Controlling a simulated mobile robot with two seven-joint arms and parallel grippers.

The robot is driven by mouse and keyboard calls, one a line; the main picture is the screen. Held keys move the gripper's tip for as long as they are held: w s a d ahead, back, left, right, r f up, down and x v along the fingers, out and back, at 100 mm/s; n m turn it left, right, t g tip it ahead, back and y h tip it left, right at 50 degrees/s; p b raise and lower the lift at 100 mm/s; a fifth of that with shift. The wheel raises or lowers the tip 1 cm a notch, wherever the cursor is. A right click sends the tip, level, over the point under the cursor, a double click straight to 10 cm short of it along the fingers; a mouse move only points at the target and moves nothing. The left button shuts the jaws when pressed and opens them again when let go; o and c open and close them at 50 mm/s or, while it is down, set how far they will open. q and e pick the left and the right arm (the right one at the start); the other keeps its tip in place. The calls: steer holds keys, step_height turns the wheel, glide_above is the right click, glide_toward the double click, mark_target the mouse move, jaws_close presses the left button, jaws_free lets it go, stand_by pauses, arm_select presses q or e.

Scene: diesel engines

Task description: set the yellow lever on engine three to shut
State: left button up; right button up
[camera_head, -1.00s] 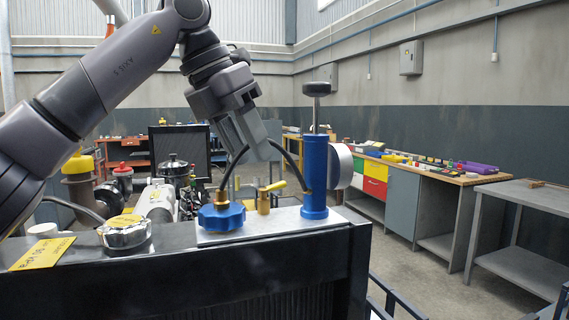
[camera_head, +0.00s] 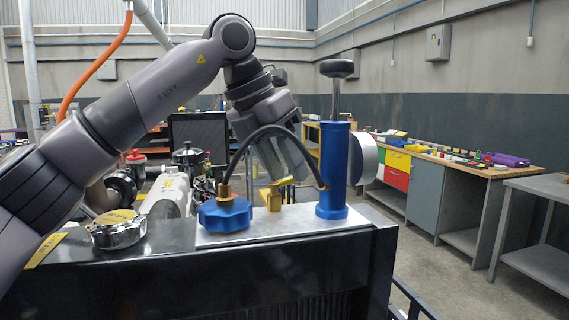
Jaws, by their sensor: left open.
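The yellow lever (camera_head: 281,184) sits on a small brass valve on a metal plate (camera_head: 235,236) on top of the engine's dark housing. My right gripper is not in view.
A blue hand pump (camera_head: 333,172) with a black knob and round gauge stands close right of the lever. A blue star knob (camera_head: 225,214) is close left. A chrome cap (camera_head: 118,232) sits further left. Workbenches (camera_head: 468,165) line the right wall, with clear floor before them.

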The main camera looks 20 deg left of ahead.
arm_select(q)
jaws_close()
stand_by(0.3)
steer(key=shift+s+a+n+t+y+b, duration=0.2)
steer(key=shift+a+n+y+b, duration=0.45)
steer(key=shift+n, duration=1.2)
steer(key=shift+s+a+n+t+y+b, duration=0.1)
steer(key=shift+a+n+t+y+b, duration=0.5)
steer(key=shift+n, duration=1.3)
steer(key=shift+s+a+n+y+b, duration=0.1)
steer(key=shift+n+y+b, duration=0.25)
steer(key=shift+n+y, duration=1.05)
steer(key=shift+w+r+n+h, duration=0.1)
steer(key=shift+n+h, duration=0.25)
steer(key=shift+n, duration=0.2)
jaws_free()
steer(key=v, duration=0.7)
